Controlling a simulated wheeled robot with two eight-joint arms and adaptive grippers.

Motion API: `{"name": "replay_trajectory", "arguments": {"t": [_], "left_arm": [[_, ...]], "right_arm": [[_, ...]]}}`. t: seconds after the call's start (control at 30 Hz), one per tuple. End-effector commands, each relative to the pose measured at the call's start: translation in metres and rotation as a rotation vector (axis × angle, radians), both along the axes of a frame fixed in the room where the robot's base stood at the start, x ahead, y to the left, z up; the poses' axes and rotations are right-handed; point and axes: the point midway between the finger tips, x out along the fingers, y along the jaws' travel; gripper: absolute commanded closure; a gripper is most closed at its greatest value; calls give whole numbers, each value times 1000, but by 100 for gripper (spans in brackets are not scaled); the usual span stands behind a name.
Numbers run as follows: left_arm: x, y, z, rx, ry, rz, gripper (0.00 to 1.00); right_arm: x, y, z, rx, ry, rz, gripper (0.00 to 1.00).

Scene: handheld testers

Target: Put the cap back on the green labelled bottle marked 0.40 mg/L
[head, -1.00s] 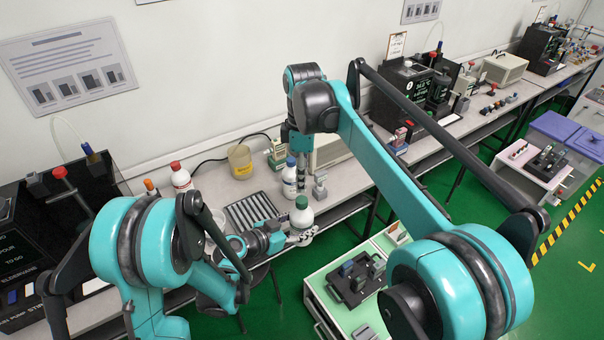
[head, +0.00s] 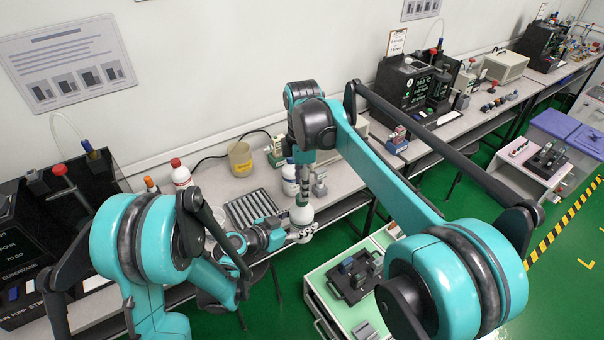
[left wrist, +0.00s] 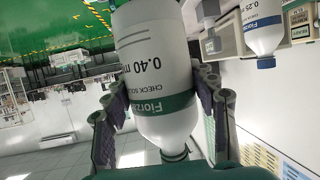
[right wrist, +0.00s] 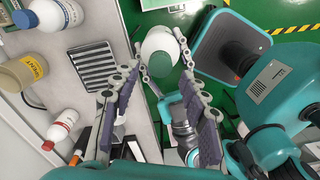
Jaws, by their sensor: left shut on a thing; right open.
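The white bottle marked 0.40 mg/L (left wrist: 155,70), with green label bands, is held off the bench by my left gripper (left wrist: 158,100). In the left wrist view it appears upside down, with a dark green cap or neck ring (left wrist: 175,155) at the picture's bottom. The bottle also shows in the head view (head: 301,215). My left gripper (head: 295,237) is shut around it. My right gripper (right wrist: 160,45) is open, pointing down above the bottle's top.
A blue-capped bottle (head: 290,182) stands behind on the bench. A slotted grey rack (head: 250,210), a yellowish beaker (head: 240,160) and a red-capped bottle (head: 181,175) are to the left. A green-topped cabinet (head: 325,283) stands in front, below bench height.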

Motion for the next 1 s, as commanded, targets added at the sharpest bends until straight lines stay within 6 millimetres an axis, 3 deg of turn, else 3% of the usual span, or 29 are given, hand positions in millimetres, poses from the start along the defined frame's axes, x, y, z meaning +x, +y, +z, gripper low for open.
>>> {"name": "replay_trajectory", "arguments": {"t": [0.23, 0.6, 0.63, 0.8, 1.0], "left_arm": [[0, 0, 0, 0, 0, 0, 100], [0, 0, 0, 0, 0, 0, 100], [0, 0, 0, 0, 0, 0, 100], [0, 0, 0, 0, 0, 0, 100], [0, 0, 0, 0, 0, 0, 100]], "right_arm": [[0, 0, -30, 0, 0, 0, 55], [0, 0, -36, 0, 0, 0, 55], [0, 0, -36, 0, 0, 0, 58], [0, 0, -35, 0, 0, -1, 100], [0, 0, -35, 0, 0, -5, 100]]}}
